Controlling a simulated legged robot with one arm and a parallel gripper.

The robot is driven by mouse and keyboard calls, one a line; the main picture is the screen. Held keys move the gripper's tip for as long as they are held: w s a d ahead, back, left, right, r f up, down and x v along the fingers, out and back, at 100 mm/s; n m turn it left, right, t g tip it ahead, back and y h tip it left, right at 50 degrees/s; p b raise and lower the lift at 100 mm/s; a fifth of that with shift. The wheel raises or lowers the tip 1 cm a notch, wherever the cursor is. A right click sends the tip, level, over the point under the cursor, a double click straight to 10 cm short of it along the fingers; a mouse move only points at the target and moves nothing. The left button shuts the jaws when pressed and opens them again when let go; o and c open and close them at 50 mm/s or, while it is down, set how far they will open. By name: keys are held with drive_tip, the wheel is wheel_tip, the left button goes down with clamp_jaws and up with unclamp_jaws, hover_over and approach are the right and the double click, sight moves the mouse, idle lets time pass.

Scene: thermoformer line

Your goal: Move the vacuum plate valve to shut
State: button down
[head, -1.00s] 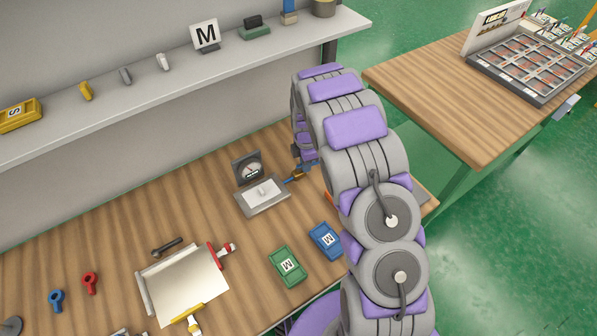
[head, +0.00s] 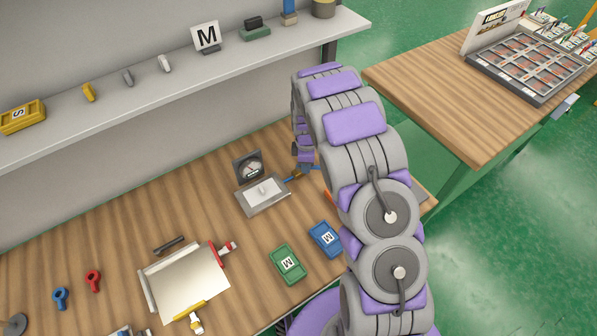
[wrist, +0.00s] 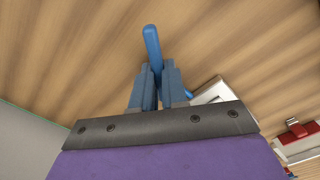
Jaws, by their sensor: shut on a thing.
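The vacuum plate (head: 250,207) is a pale square plate on the wooden bench in the head view, with a dial gauge (head: 249,167) standing behind it. A small brass-coloured valve (head: 292,178) sits at its right side, with a blue lever (head: 316,168) just right of it. In the wrist view the blue lever (wrist: 152,42) sticks out past my fingertips. My gripper (wrist: 157,78) is shut on this lever. In the head view my gripper is at the valve, largely hidden by my arm. A corner of the plate (wrist: 212,92) shows in the wrist view.
Green (head: 287,264) and blue (head: 326,239) blocks marked M lie in front of the plate. A clamped sheet frame (head: 148,292) and red (head: 93,280) and blue (head: 60,298) parts lie left. A shelf (head: 110,110) runs behind; another table (head: 430,100) stands right.

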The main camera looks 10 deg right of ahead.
drive_tip(key=m, duration=0.1)
drive_tip(key=m+p, duration=0.1)
drive_tip(key=m, duration=0.1)
drive_tip(key=shift+s+a+m, duration=0.15)
drive_tip(key=shift+s+m, duration=0.15)
drive_tip(key=shift+s, duration=0.05)
drive_tip(key=shift+s+a+m, duration=0.1)
drive_tip(key=shift+m, duration=0.7)
drive_tip(key=shift+s+a+m+p, duration=0.15)
drive_tip(key=shift+m+p, duration=0.15)
drive_tip(key=shift+m, duration=0.7)
drive_tip(key=m, duration=0.3)
drive_tip(key=shift+s+a, duration=0.1)
drive_tip(key=shift+a, duration=0.15)
drive_tip(key=c, duration=1.1)
unclamp_jaws()
drive_tip(key=shift+f, duration=0.1)
